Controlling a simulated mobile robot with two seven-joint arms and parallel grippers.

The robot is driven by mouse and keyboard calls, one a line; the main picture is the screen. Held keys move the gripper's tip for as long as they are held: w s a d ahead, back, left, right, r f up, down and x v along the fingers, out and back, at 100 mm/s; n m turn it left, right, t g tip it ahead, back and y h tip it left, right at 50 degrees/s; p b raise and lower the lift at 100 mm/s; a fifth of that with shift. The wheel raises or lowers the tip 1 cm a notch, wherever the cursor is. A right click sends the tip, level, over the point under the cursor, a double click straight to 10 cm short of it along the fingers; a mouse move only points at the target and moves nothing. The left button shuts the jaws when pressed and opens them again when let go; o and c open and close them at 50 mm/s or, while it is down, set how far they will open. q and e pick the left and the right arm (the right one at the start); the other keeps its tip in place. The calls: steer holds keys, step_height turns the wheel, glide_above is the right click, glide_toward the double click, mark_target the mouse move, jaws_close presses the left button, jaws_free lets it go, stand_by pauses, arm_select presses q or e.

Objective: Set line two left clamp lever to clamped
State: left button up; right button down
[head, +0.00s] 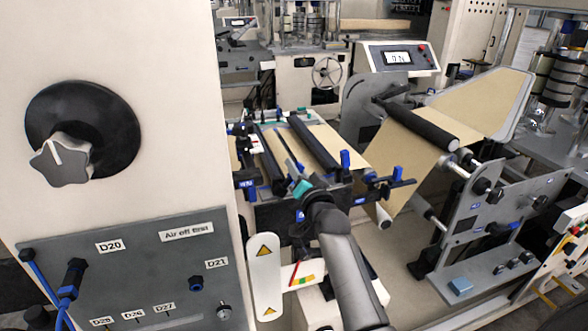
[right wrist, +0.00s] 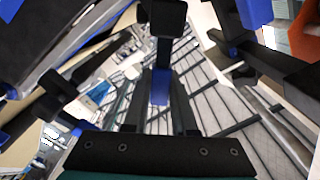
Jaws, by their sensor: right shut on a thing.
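In the head view, my right gripper (head: 300,190) reaches down onto the near side of the splice table, between the rollers. My own dark wrist hides part of what it holds. In the right wrist view, the gripper's fingers (right wrist: 160,100) are closed about a blue-ended black lever (right wrist: 160,86). From the pictures alone I cannot tell whether this lever is at clamped or released. Other blue-handled levers stand on the same unit, one upright (head: 345,159) to the right of my gripper and one at the right end (head: 397,173). My left gripper is not in view.
A kraft paper web (head: 395,160) runs over a dark roller (head: 422,130) at the right. Grey side plates (head: 490,215) stand close on the right.

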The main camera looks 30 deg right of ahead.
arm_select(q)
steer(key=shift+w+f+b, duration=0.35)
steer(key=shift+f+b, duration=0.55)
steer(key=shift+b, duration=0.1)
arm_select(e)
steer(key=shift+s+d+f+m, duration=0.1)
steer(key=shift+d+f+m, duration=0.3)
steer(key=shift+f+m, duration=0.95)
steer(key=shift+s+d+f+m, duration=0.1)
steer(key=shift+d+f+m, duration=0.35)
steer(key=shift+m, duration=1.65)
steer(key=shift+s+d+f+m, duration=0.1)
steer(key=shift+d+f+m, duration=0.3)
steer(key=shift+f+m, duration=0.9)
steer(key=shift+r+m, duration=0.45)
steer(key=shift+m, duration=0.1)
steer(key=c, duration=0.7)
jaws_free()
steer(key=shift+c, duration=0.2)
steer(key=shift+s, duration=0.1)
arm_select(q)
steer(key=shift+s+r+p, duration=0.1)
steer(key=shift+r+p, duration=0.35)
arm_select(e)
steer(key=v, duration=1.5)
